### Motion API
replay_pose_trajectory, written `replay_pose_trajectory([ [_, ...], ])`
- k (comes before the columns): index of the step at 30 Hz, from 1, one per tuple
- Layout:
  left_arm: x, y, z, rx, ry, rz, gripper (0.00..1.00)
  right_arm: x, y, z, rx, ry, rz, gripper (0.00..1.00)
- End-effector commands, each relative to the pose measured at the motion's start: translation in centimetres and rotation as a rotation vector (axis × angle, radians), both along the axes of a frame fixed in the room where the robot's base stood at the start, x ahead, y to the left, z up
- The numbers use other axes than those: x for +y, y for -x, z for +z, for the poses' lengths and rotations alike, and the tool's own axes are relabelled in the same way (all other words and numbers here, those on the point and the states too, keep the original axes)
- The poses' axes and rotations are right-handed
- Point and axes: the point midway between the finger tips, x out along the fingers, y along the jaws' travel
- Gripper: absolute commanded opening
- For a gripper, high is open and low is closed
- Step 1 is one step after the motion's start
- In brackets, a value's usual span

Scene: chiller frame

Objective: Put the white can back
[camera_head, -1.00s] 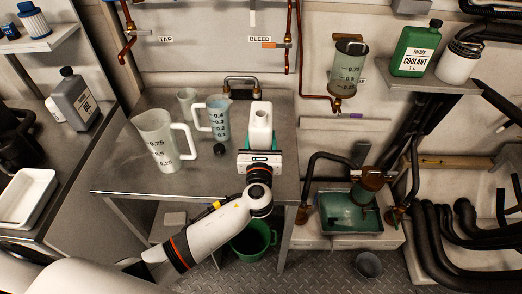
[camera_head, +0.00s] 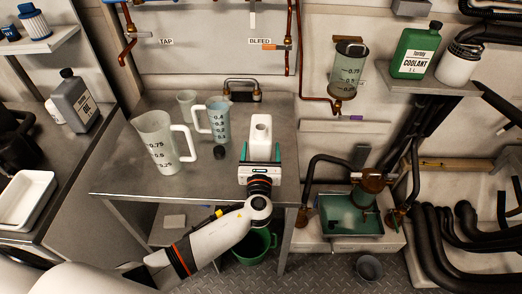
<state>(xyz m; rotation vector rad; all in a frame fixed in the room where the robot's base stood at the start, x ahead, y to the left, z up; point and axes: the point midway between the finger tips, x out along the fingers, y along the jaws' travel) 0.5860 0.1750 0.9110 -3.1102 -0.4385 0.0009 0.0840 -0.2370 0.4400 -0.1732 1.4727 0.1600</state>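The white can (camera_head: 260,138), with an open round neck on top, is upright at the right side of the metal bench (camera_head: 120,178). My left gripper (camera_head: 260,157) comes from the near side, with its green-lined fingers on both sides of the can, and appears shut on it. I cannot tell whether the can's base touches the bench; the gripper body hides it. My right gripper is not in view.
Left of the can stand a large clear jug (camera_head: 157,145), a smaller jug (camera_head: 217,120) and a beaker (camera_head: 187,102). A black cap (camera_head: 219,152) lies between. A right-hand shelf (camera_head: 425,88) holds a green coolant bottle (camera_head: 415,52) and a white container (camera_head: 458,65).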

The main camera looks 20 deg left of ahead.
Motion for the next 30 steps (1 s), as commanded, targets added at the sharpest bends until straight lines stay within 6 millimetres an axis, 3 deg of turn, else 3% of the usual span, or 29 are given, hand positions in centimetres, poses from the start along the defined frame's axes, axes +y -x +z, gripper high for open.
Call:
replay_pose_trajectory([
  [4,0.0,0.0,0.3,0.000,0.000,0.000,0.76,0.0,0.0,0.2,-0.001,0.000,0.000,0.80],
  [8,-0.4,1.4,0.0,0.001,0.000,-0.001,0.76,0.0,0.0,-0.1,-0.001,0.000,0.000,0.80],
  [21,-2.8,9.8,0.0,0.001,0.002,-0.001,0.76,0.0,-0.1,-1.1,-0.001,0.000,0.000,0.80],
  [30,-3.3,11.6,0.2,-0.001,0.001,0.000,0.76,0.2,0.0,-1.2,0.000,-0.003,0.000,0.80],
])
